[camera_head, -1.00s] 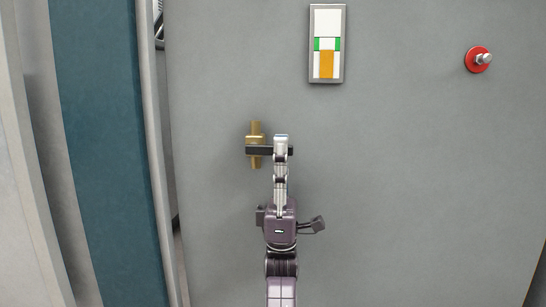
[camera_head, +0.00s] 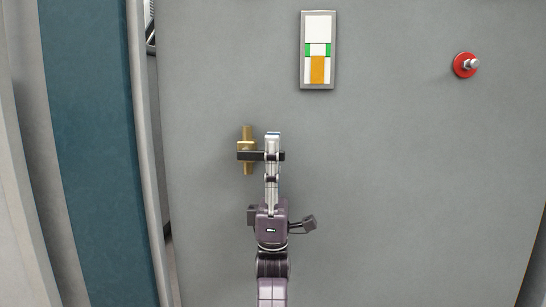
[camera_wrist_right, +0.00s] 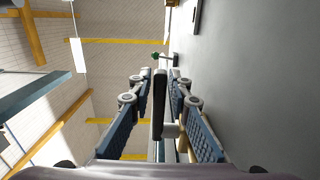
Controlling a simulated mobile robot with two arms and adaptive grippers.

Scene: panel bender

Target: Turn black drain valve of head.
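The drain valve has a brass body (camera_head: 247,136) on the grey panel and a black handle (camera_head: 245,155) that lies level across it. The handle also shows in the right wrist view (camera_wrist_right: 158,105), as a dark bar standing between the fingers. My right gripper (camera_head: 272,138) is at the right end of the handle, with the arm coming up from below. In the right wrist view my right gripper (camera_wrist_right: 161,82) has one finger on each side of the bar, with narrow gaps beside it, so it looks open around the handle. My left gripper is out of view.
A framed panel with white, green and orange fields (camera_head: 318,50) is above the valve. A red round fitting with a metal stud (camera_head: 465,65) is at the upper right. A teal curved column (camera_head: 95,150) stands to the left. The grey panel surface (camera_head: 410,190) to the right is bare.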

